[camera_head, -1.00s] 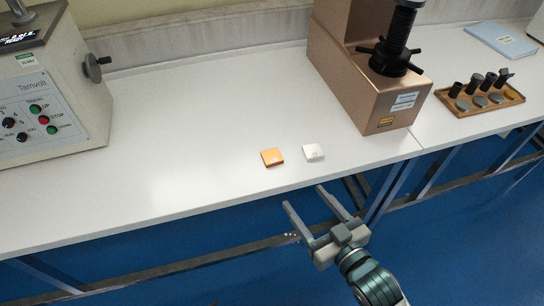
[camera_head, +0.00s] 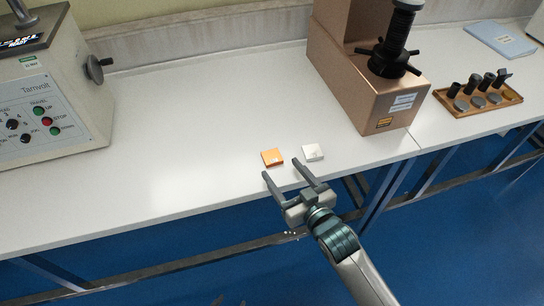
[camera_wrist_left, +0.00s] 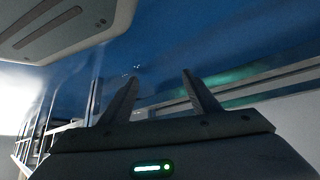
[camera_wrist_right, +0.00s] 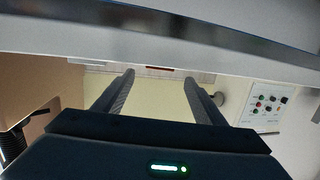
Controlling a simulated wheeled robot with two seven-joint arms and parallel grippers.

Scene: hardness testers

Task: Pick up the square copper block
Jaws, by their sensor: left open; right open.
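The square copper block (camera_head: 272,157) lies flat near the front edge of the white table. A silver-white square block (camera_head: 313,152) lies just to its right, with a small gap. My right gripper (camera_head: 281,168) is open and empty, its fingertips at the table's front edge close to the copper block, with no contact visible. Its open fingers also show in the right wrist view (camera_wrist_right: 159,77), with a thin orange-red strip beyond them, too small to be sure of. My left gripper (camera_wrist_left: 158,74) is open and empty over blue floor. Only faint dark tips show at the head view's bottom edge.
The white table (camera_head: 180,150) is clear to the left of the blocks. A copper-coloured tester (camera_head: 355,95) stands behind right, and a grey tester (camera_head: 50,90) at the left. A wooden tray (camera_head: 500,103) of small parts and a blue-grey booklet (camera_head: 502,39) lie at the right.

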